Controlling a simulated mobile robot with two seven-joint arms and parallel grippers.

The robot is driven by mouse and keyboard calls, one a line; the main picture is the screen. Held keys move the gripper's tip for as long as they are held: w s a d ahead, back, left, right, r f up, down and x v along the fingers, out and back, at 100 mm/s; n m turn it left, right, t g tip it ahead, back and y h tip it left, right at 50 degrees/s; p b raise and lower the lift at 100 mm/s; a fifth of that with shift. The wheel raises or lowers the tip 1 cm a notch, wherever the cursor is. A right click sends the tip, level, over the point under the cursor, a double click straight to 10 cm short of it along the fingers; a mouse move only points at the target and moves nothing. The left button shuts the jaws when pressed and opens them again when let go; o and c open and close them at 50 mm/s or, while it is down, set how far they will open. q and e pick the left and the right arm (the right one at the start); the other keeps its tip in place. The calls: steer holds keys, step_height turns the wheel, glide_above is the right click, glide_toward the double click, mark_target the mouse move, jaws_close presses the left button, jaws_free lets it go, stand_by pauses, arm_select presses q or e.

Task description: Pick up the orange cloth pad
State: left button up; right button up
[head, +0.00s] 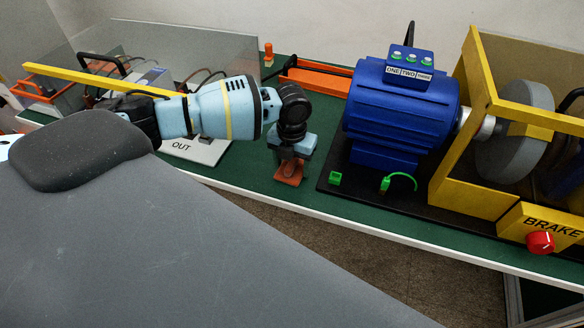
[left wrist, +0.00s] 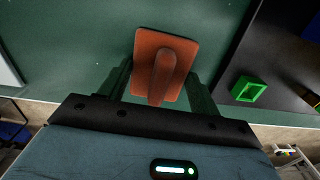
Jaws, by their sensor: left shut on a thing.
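The orange cloth pad (head: 289,173) is at the front of the green table, between the white OUT panel and the blue motor's black base. In the left wrist view the pad (left wrist: 183,50) is a flat orange rectangle with a raised ridge along its middle. My left gripper (head: 289,158) points down over the pad and is shut on its ridge; in the left wrist view its dark fingers (left wrist: 160,82) stand on both sides of it. I cannot tell whether the pad touches the table. My right gripper is in neither view.
Right of the pad stands the blue motor (head: 400,115) on a black base, with a green socket (head: 335,178) and a green cable loop (head: 402,177). A yellow frame (head: 460,185) with a brake wheel is further right. The OUT panel (head: 203,151) lies left. The green table's white front edge (head: 345,224) is close.

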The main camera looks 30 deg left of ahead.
mark_target(292, 162)
arm_select(q)
steer(key=shift+r, duration=0.1)
step_height(292, 162, up, 10)
steer(key=shift+f, duration=0.1)
stand_by(0.4)
